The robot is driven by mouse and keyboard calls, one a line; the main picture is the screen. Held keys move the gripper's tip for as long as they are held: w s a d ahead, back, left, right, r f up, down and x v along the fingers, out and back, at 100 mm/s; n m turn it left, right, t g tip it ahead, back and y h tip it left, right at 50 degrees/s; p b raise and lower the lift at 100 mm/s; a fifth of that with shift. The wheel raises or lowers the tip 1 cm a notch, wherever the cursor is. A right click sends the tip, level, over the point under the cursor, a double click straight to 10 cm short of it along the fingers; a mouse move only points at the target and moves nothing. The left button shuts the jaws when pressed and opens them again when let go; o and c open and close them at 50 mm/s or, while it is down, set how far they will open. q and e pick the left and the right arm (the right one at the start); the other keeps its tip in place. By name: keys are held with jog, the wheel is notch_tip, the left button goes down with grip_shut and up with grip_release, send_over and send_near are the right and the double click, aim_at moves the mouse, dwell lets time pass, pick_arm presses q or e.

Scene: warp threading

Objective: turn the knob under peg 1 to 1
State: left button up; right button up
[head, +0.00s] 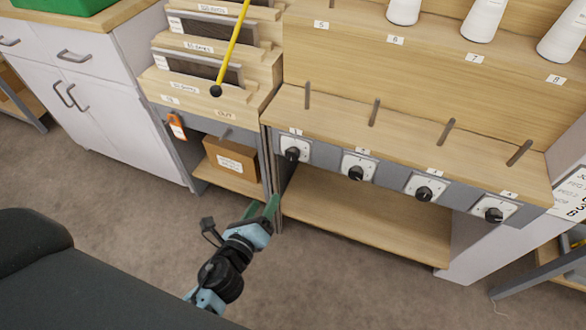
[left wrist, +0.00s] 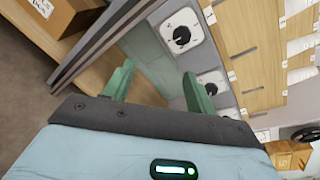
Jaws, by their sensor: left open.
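The knob under peg 1 (head: 292,154) is black on a white square plate, below the label 1 on the front rail of the wooden shelf. Peg 1 (head: 307,95) is a grey upright rod above it. My left gripper (head: 262,207), with green fingers, is below and to the left of that knob, apart from it. In the left wrist view the fingers (left wrist: 158,82) are spread with nothing between them. A black knob on a white plate (left wrist: 181,36) shows beyond them there. The knob's exact setting is too small to read. My right gripper is not in view.
More knobs, under pegs 2 (head: 356,173), 3 (head: 424,193) and 4 (head: 493,214), sit to the right on the same rail. A wooden lower shelf (head: 365,225) lies beneath. A cardboard box (head: 230,160) and an orange tag (head: 177,127) are to the left.

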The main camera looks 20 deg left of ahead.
aim_at(291, 156)
pick_arm(q)
jog(key=w+m+b, duration=0.1)
jog(key=w+m, duration=0.1)
jog(key=w, duration=0.2)
jog(key=w+d+r+m+t+b, duration=0.1)
jog(key=w+m, duration=0.1)
jog(key=w, duration=0.3)
jog(key=w+m+t+b, duration=0.1)
jog(key=w+m, duration=0.1)
jog(key=w, duration=0.2)
jog(key=shift+w+d+r+m+h, duration=0.2)
jog(key=shift+d+r+m+h, duration=0.1)
jog(key=shift+r, duration=0.1)
jog(key=shift+w, duration=0.7)
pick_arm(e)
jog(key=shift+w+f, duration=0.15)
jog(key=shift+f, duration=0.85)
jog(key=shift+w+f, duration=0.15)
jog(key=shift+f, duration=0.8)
pick_arm(q)
jog(key=shift+c, duration=0.2)
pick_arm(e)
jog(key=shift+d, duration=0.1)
pick_arm(q)
jog(key=c, duration=0.9)
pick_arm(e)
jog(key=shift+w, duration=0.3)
